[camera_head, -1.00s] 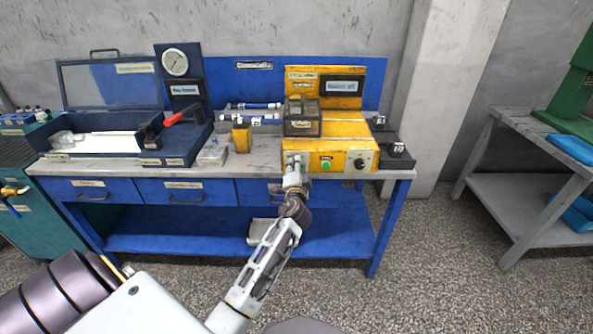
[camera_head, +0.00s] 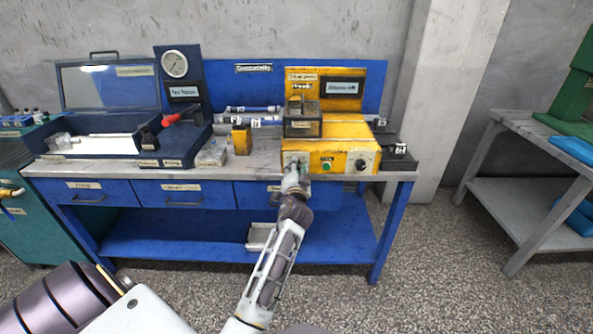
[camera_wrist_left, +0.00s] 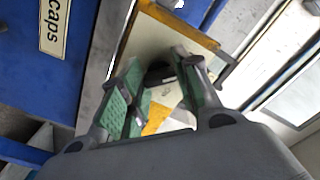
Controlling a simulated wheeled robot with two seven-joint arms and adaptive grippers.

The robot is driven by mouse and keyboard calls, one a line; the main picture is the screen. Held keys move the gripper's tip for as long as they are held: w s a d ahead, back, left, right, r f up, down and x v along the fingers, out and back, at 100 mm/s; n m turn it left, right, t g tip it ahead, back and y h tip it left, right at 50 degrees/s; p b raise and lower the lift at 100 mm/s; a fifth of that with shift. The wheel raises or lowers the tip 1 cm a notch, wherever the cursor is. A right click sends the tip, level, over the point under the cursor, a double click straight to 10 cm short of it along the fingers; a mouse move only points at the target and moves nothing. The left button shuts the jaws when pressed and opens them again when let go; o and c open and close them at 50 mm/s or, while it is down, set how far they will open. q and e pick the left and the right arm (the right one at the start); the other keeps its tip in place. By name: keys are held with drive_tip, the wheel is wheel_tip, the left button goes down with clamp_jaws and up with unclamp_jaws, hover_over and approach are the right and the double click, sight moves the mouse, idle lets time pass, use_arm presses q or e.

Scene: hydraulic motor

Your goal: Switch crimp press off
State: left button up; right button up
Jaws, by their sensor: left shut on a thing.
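The yellow crimp press (camera_head: 340,129) stands at the right end of the blue bench. Its front panel has a green button (camera_head: 327,167) and a black knob on a white plate (camera_head: 361,164). My left gripper (camera_head: 295,169) is at the left end of that panel, over a pale plate. In the left wrist view my left gripper (camera_wrist_left: 160,66) has its green-padded fingers on both sides of a dark rounded knob (camera_wrist_left: 160,75) on this plate, and it is shut on it. The fingers partly hide the knob. My right gripper is not in view.
The press display (camera_head: 342,88) carries small lettering, hard to read. A small yellow block (camera_head: 241,141) and a clear bag (camera_head: 211,153) lie left of the press. A dark case (camera_head: 80,148) stands further left. Black blocks (camera_head: 397,155) stand at the right edge.

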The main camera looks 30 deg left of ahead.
use_arm(q)
drive_tip(key=shift+f, duration=0.15)
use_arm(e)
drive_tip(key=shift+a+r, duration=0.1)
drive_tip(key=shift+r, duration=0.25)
use_arm(q)
drive_tip(key=o, duration=1)
wheel_tip(320, 180, up, 10)
drive_tip(key=shift+r, duration=0.15)
